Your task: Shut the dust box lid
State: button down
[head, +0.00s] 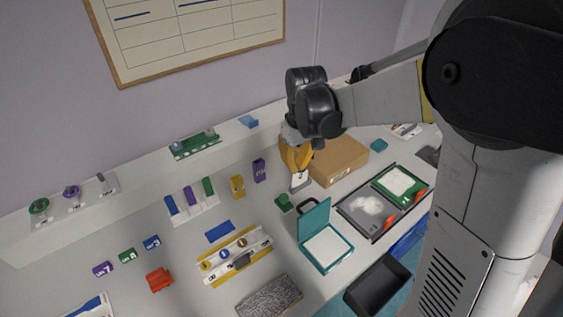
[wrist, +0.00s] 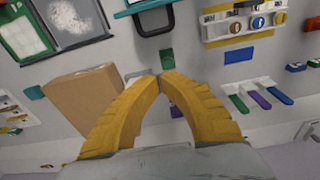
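The dust box looks to be the teal box (head: 326,262) with a white inside, right of the table's middle in the head view. Its teal lid (head: 314,219) stands open, raised at the back left edge, with a black loop handle beside it. In the wrist view, only a teal edge (wrist: 148,5) and the black handle (wrist: 154,27) show at the top; the rest is cut off. My gripper (head: 297,168) is above the table, behind the box and apart from it. Its yellow fingertips (wrist: 160,77) meet, with nothing visible held between them.
A cardboard box (head: 338,158) stands right of my gripper. A small green block (head: 284,203) lies between gripper and teal box. A dark tray (head: 367,208) with white powder is to the right, a black bin (head: 377,285) in front, and a yellow-edged rack (head: 236,256) to the left.

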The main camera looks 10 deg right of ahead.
aim_at(309, 214)
jog(key=f+b, duration=0.1)
jog(key=f, duration=0.3)
jog(key=w+f+b, duration=0.1)
jog(key=f, duration=0.3)
jog(key=f+b, duration=0.1)
jog(key=f, duration=0.3)
jog(key=shift+w+a, duration=0.2)
jog(key=shift+a, duration=0.05)
jog(key=s, duration=0.1)
jog(key=s+d+r, duration=0.1)
jog(key=s+r, duration=0.1)
jog(key=shift+s+d+b, duration=0.2)
jog(key=shift+s+b, duration=0.1)
jog(key=shift+b, duration=0.05)
jog(key=shift+s+d+r, duration=0.15)
jog(key=shift+s+r, duration=0.05)
jog(key=shift+s, duration=0.15)
